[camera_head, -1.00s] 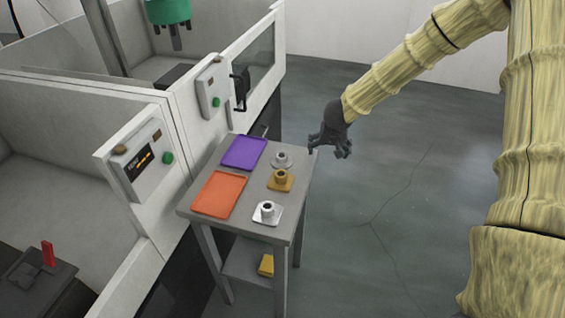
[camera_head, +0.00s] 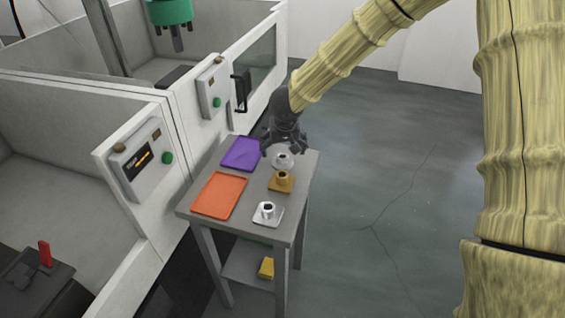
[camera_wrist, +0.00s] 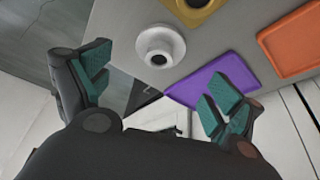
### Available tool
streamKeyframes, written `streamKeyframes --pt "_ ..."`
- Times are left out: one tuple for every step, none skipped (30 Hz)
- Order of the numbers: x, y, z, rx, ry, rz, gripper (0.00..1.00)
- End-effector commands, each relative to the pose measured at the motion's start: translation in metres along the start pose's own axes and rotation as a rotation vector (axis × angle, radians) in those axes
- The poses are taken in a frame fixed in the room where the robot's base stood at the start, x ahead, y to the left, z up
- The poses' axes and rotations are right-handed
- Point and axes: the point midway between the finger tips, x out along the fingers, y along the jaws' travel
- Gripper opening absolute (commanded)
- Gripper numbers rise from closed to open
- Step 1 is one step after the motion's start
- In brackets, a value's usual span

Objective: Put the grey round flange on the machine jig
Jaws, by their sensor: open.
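The grey round flange (camera_head: 282,162), a round disc with a raised hollow hub, stands upright at the far right of the small grey table. It also shows in the wrist view (camera_wrist: 160,45), near the top middle. My gripper (camera_head: 284,147) is open and empty above and just behind it. In the wrist view the flange lies beyond the spread fingers (camera_wrist: 158,88), not between the pads. A dark block with a red handle, seemingly the machine jig (camera_head: 30,276), is inside the near machine at lower left; only part of it shows.
A brass square flange (camera_head: 281,183) and a pale square flange (camera_head: 267,213) stand nearer on the table (camera_head: 240,217). Purple (camera_head: 241,153) and orange (camera_head: 219,196) trays lie to their left. Machine walls and control panels (camera_head: 147,155) border the table's left. Floor at right is clear.

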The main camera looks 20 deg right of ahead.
Motion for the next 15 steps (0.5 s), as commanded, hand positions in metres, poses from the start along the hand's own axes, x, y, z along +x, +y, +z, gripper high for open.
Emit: streamKeyframes --pt "0.008 0.000 0.001 0.001 -0.001 0.001 0.93" --pt "0.011 0.000 0.001 0.001 -0.002 0.001 0.93" --pt "0.015 0.000 0.001 0.001 -0.001 0.000 0.93" --pt "0.017 0.000 0.000 0.000 0.000 0.000 0.93" --pt "0.018 0.000 0.000 0.001 0.000 -0.001 0.93" --pt "0.019 0.001 0.000 0.001 0.001 -0.001 0.93" --pt "0.021 0.001 -0.001 0.001 0.001 -0.001 0.93" --pt "0.022 0.001 -0.001 0.001 0.001 -0.001 0.93" --pt "0.024 0.001 -0.001 0.001 0.000 0.000 0.93" --pt "0.026 0.001 -0.001 0.002 0.000 0.000 0.93" --pt "0.029 0.001 -0.001 0.002 -0.001 0.000 0.93" --pt "0.033 0.001 -0.001 0.002 -0.002 0.001 0.93" --pt "0.036 0.001 -0.001 0.001 -0.002 0.001 0.93" --pt "0.040 0.001 -0.001 0.001 -0.001 0.001 0.93" --pt "0.045 0.001 -0.002 0.001 -0.001 0.001 0.93"
